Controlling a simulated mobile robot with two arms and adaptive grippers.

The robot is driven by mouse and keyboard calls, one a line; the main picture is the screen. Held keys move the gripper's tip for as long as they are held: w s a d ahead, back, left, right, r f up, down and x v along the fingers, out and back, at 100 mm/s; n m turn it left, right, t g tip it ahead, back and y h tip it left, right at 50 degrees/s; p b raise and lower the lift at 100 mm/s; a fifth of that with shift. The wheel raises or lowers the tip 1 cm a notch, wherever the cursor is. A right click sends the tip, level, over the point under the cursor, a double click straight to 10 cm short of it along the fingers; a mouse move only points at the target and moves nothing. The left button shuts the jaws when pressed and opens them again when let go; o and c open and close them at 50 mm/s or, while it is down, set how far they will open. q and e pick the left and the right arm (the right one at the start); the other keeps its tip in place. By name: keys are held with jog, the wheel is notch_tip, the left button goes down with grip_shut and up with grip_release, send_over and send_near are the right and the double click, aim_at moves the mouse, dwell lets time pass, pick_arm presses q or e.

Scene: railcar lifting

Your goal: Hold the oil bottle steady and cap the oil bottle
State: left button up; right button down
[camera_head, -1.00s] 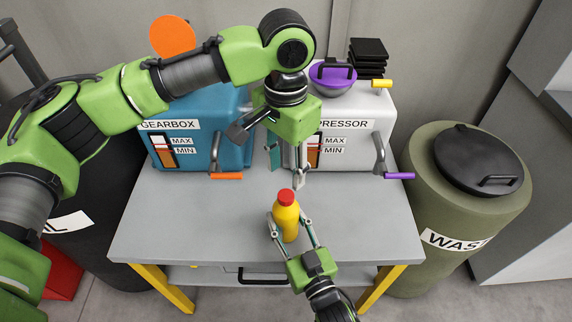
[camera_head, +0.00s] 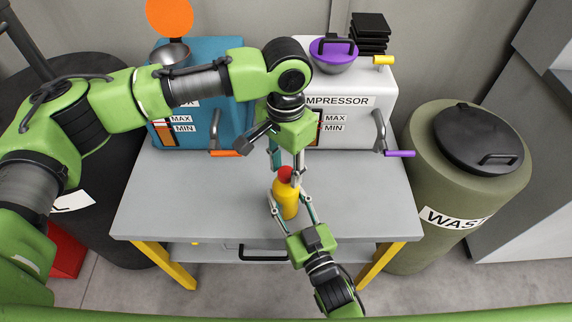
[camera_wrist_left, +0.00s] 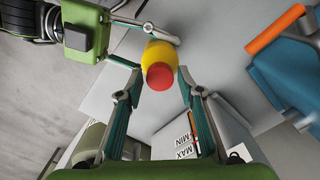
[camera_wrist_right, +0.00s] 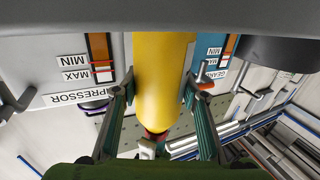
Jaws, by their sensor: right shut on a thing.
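The yellow oil bottle (camera_head: 286,201) stands upright near the front middle of the grey table, with the red cap (camera_head: 286,174) at its top. My right gripper (camera_head: 289,208) is shut on the bottle's body from the front; the yellow body also fills the middle of the right wrist view (camera_wrist_right: 163,80). My left gripper (camera_head: 286,168) points down over the cap. In the left wrist view its fingers (camera_wrist_left: 158,78) are spread, one on each side of the red cap (camera_wrist_left: 160,76), with small gaps showing. I cannot tell whether the cap is seated tightly.
A blue gearbox (camera_head: 225,135) and a white compressor (camera_head: 355,127) with handles stand at the table's back. An olive waste drum (camera_head: 440,190) stands right of the table. The grey tabletop (camera_head: 170,200) is clear on both sides of the bottle.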

pick_arm(q)
grip_shut()
jog(key=shift+m, duration=1)
jog(key=o, duration=0.5)
grip_release()
jog(key=shift+o, duration=0.2)
notch_tip(320, 180, up, 12)
